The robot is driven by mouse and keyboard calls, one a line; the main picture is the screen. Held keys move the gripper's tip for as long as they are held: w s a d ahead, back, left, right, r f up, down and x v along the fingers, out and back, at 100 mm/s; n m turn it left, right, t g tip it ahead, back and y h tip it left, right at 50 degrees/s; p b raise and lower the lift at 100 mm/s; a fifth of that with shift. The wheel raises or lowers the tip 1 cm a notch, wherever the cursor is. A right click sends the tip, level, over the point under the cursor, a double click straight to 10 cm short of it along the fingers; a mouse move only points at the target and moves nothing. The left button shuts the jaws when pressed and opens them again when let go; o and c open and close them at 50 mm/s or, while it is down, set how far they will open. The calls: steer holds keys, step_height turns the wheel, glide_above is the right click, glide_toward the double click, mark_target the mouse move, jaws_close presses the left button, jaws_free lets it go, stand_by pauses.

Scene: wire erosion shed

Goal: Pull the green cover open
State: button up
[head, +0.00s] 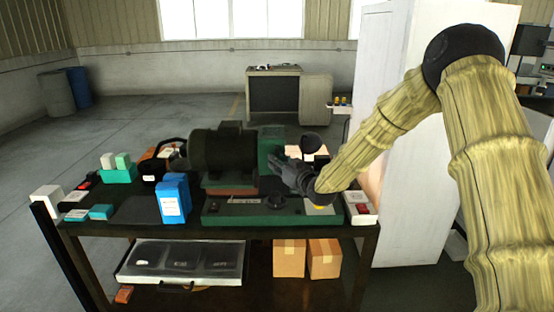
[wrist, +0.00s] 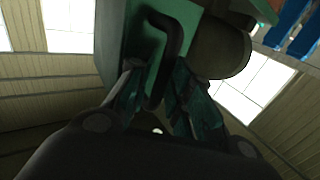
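The green cover (head: 270,143) stands upright at the back of the machine on the workbench, right of the dark motor-like drum. In the wrist view the green cover (wrist: 118,45) fills the upper middle and carries a black bar handle (wrist: 172,48). My gripper (head: 279,163) is at the cover's near side. In the wrist view its two fingers (wrist: 158,78) stand on either side of the handle, with a gap still showing between the left finger and the bar. It looks open around the handle. Finger contact is hard to tell in the dark picture.
The dark drum (head: 222,149) sits close left of my gripper. A blue carton (head: 173,199), small boxes and a black mat crowd the bench's left. A white cabinet (head: 420,190) stands beside my arm.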

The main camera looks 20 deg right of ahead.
steer(key=shift+w+a, duration=0.1)
steer(key=shift+w, duration=0.15)
steer(key=shift+c, duration=0.5)
jaws_close()
